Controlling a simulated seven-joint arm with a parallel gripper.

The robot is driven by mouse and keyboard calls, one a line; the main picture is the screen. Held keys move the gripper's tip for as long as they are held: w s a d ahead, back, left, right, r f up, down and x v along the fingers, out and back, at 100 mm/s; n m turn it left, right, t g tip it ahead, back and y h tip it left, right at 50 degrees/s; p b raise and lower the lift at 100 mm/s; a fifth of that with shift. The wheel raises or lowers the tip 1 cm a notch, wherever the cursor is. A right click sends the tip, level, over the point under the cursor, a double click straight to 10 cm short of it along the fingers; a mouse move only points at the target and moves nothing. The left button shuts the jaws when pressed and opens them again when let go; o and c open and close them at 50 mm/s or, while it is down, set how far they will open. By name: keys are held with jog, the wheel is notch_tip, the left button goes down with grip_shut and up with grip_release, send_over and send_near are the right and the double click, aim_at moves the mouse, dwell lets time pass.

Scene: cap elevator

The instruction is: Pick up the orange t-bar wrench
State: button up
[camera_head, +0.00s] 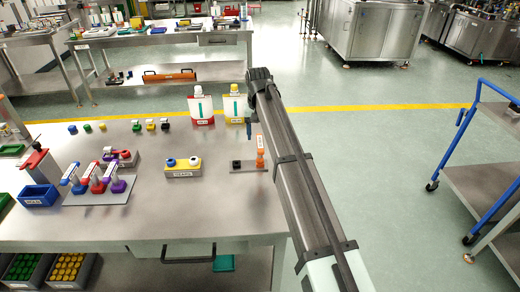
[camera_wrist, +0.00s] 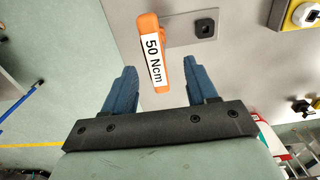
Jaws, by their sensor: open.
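The orange t-bar wrench (camera_head: 260,152) stands upright at the right end of a small grey holder plate (camera_head: 246,169) near the right edge of the table. In the wrist view the wrench (camera_wrist: 148,38) carries a white "50 Ncm" label. Its label end lies between the two blue fingers of my gripper (camera_wrist: 162,86), with gaps on both sides. My gripper is open and holds nothing. In the head view the gripper (camera_head: 249,128) hangs just above and behind the wrench. The wrench's lower part is hidden in the wrist view.
A black square socket (camera_head: 236,164) is on the same plate. A rack with blue, red and purple tools (camera_head: 97,191) is further left.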

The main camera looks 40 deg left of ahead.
aim_at(260, 142)
jog(key=shift+w+d+f, duration=0.1)
jog(key=shift+w+f, duration=0.05)
jog(key=shift+f, duration=1.35)
jog(key=shift+w+d+f, duration=0.1)
jog(key=shift+f, duration=1.35)
jog(key=shift+c, duration=0.4)
grip_shut()
